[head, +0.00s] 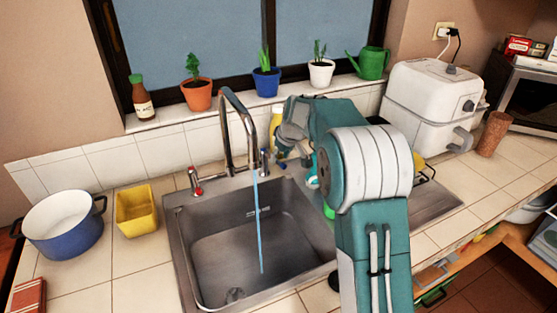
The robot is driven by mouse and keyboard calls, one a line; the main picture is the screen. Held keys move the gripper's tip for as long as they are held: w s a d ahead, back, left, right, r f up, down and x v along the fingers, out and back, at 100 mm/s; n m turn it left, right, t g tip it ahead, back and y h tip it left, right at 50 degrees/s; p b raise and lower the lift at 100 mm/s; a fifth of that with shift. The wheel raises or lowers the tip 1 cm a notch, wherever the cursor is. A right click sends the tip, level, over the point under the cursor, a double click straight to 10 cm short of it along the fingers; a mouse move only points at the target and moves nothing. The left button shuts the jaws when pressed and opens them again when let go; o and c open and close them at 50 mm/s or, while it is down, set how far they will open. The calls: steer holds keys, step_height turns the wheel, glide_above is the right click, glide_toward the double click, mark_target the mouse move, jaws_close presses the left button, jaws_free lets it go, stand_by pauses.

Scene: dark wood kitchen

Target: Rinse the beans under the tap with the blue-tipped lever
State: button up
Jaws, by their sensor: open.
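The tap (240,115) arches over the steel sink (215,250), and a blue stream of water (258,220) falls from its spout into the basin. The blue-tipped lever (264,160) is at the right of the tap base, and a red-tipped lever (196,183) is at the left. My gripper (284,154) is open, just right of the blue-tipped lever; I cannot tell whether they touch. I cannot make out any beans, and nothing shows under the stream. My arm hides the right part of the sink.
A yellow tub (136,222) and a blue pot (66,238) stand left of the sink. A brown bottle (142,105), potted plants (266,82) and a green watering can (372,63) line the sill. A white appliance (425,95) and a brown cup (494,134) stand right.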

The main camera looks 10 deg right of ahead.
steer(key=v, duration=1)
